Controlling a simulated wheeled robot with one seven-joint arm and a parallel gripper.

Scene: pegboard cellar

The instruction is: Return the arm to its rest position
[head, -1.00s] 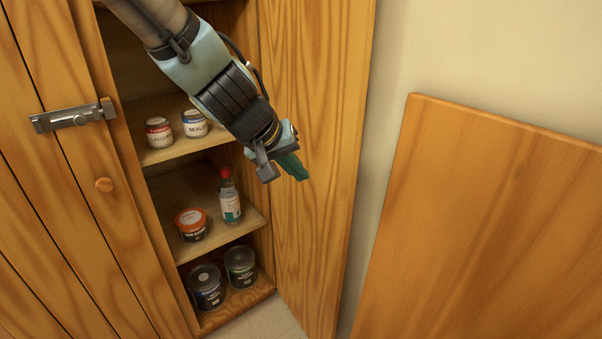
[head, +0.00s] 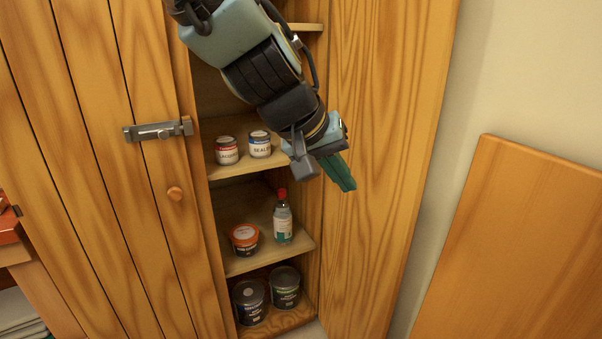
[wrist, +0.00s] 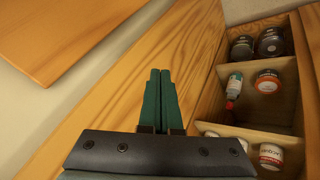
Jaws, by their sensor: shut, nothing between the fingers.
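My gripper (head: 338,172) is in the upper middle of the head view, in front of the open cabinet door (head: 385,150). Its green fingers are together with nothing between them. In the wrist view the two fingers (wrist: 160,98) lie side by side, pointing along the door's wood face. My arm reaches down from the top of the head view and hides the upper part of the cabinet opening. The gripper appears apart from the cans and the bottle.
The cabinet shelves hold a lacquer can (head: 227,151), a sealer can (head: 260,144), an orange-lidded tub (head: 244,239), a red-capped bottle (head: 283,222) and two dark cans (head: 249,301). The left door (head: 100,200) has a metal latch (head: 158,131). A wooden panel (head: 520,250) stands right.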

